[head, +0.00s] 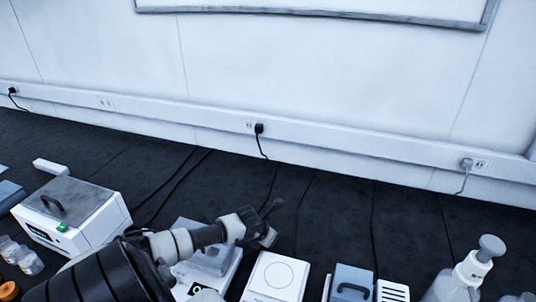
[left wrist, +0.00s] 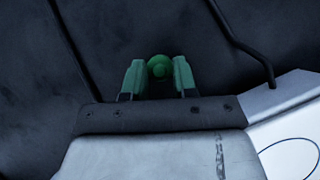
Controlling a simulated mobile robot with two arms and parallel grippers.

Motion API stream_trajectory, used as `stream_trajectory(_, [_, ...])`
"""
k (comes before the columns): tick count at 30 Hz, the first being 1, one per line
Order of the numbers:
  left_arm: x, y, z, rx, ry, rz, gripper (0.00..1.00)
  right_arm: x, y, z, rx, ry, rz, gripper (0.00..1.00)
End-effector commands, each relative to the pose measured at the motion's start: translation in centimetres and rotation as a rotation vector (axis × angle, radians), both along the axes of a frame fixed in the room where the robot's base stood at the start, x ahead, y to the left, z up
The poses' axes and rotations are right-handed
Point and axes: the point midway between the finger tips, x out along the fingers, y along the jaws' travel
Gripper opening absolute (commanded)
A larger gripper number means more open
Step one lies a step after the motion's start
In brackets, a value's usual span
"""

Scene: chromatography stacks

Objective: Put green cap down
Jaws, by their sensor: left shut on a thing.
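My left gripper (left wrist: 159,76) is shut on the green cap (left wrist: 160,66), which shows as a small round green thing between the two green-tinted fingertips in the left wrist view. Behind it is the dark bench top, and I cannot tell the height above it. In the head view my left arm comes in from the lower left and the left gripper (head: 272,212) is over the dark bench behind the white devices. The cap cannot be made out there. My right gripper is not in view.
A white plate device with a circle (head: 276,274) stands just in front of the gripper; its corner also shows in the left wrist view (left wrist: 285,118). A white box with a grey lid (head: 75,212) is at left, a white bottle (head: 470,268) at right. Cables cross the otherwise clear back bench.

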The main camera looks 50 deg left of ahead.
Motion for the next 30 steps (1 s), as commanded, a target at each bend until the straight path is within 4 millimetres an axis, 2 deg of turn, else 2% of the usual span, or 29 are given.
stream_trajectory(17, [-0.1, 0.0, -1.4, 0.000, 0.004, 0.000, 0.06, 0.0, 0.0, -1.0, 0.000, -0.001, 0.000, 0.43])
stream_trajectory(18, [-0.1, -0.1, -1.4, -0.001, 0.005, 0.001, 0.34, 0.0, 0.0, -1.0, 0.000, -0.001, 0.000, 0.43])
stream_trajectory(22, [-0.2, -0.2, -1.6, -0.003, 0.008, 0.000, 0.53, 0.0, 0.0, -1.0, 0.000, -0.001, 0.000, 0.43])
stream_trajectory(30, [-0.4, -0.4, -1.8, -0.009, 0.012, -0.002, 0.53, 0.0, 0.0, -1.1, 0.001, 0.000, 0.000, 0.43])
